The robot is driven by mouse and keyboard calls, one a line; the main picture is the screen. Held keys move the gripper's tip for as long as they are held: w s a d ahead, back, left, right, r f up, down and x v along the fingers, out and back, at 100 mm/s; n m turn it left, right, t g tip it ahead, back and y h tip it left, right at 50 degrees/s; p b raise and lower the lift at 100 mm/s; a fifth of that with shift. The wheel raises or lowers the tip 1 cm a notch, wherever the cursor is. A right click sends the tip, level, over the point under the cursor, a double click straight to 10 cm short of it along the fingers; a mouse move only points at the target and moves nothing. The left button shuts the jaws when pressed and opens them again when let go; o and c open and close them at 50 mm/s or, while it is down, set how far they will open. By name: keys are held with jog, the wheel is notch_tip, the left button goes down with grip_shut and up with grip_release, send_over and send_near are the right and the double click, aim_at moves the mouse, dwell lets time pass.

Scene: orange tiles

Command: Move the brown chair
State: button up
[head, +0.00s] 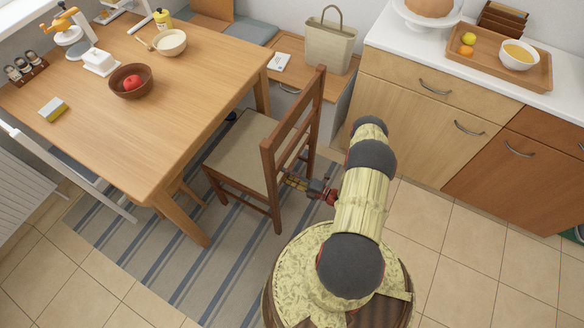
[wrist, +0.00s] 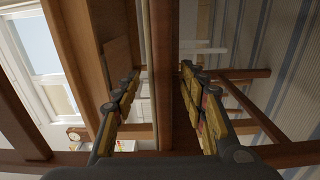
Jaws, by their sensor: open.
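The brown chair (head: 290,135) stands upright on the striped rug by the table, with a beige seat (head: 240,150) and a slatted wooden back. My gripper (head: 293,181) is at the lower part of the chair's back, on the side away from the table. In the wrist view, my gripper (wrist: 159,75) is open, its fingers spread on either side of a brown wooden bar of the chair (wrist: 166,120). I cannot tell whether the fingers touch the bar. The fingertips are partly hidden by the chair in the head view.
The wooden table (head: 165,110) is left of the chair and holds a brown bowl (head: 131,81) and other items. A low cabinet with a bag (head: 330,45) is behind. Kitchen cabinets (head: 430,110) stand at right. Tiled floor (head: 480,260) is clear at lower right.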

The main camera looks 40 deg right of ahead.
jog(key=shift+x, duration=0.8)
jog(key=shift+c, duration=1.4)
jog(key=c, duration=0.7)
grip_shut()
